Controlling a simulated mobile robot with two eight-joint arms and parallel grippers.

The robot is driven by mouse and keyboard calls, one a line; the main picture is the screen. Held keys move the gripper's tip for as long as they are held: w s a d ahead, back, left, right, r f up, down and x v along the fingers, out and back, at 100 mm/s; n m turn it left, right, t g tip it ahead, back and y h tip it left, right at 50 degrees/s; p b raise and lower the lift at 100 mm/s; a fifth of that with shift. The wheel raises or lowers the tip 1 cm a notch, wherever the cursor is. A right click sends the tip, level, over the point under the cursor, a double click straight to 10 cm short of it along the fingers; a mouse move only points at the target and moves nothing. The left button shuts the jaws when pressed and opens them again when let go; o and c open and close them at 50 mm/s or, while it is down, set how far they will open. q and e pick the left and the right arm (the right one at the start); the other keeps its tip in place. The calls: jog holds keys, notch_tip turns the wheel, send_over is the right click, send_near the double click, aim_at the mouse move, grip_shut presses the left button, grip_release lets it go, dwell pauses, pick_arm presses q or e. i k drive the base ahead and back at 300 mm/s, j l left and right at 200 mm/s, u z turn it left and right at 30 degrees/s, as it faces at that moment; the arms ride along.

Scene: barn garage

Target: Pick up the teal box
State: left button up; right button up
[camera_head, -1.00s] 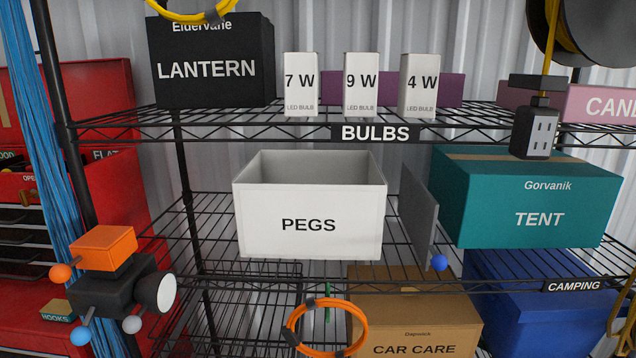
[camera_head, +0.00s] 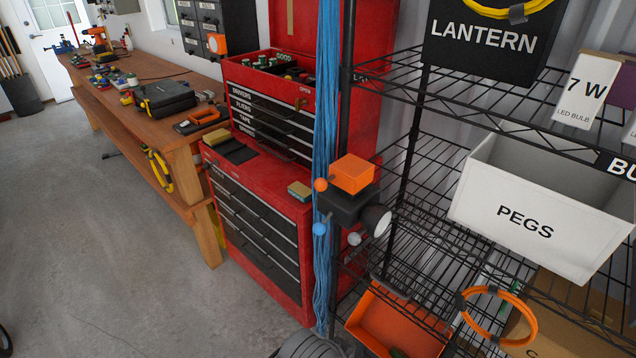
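The teal box, labelled TENT in the earlier view, is outside the current head view. The wire shelf rack (camera_head: 407,140) where it stood shows at the right, with only its left part in frame. A white PEGS bin (camera_head: 535,213) sits on its middle shelf and appears empty in the part I can see. Neither of my grippers shows in the head view.
A red tool chest (camera_head: 262,222) stands left of the rack, beside a wooden workbench (camera_head: 140,122). A black work lamp with an orange block (camera_head: 353,174) is at the rack's post. An orange bin (camera_head: 394,325) sits low. The grey floor (camera_head: 95,235) at left is clear.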

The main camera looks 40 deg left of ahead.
aim_at(302, 193)
jog(key=u, duration=1.55)
jog(key=i+j+z, duration=0.1)
jog(key=z, duration=0.85)
jog(key=i+j+z, duration=0.1)
jog(key=j+z, duration=1.1)
jog(key=j, duration=1.3)
jog(key=k+j, duration=0.1)
jog(key=j, duration=0.45)
jog(key=k+j+z, duration=0.1)
jog(key=j, duration=0.95)
jog(key=k+j, duration=0.15)
jog(key=j, duration=0.35)
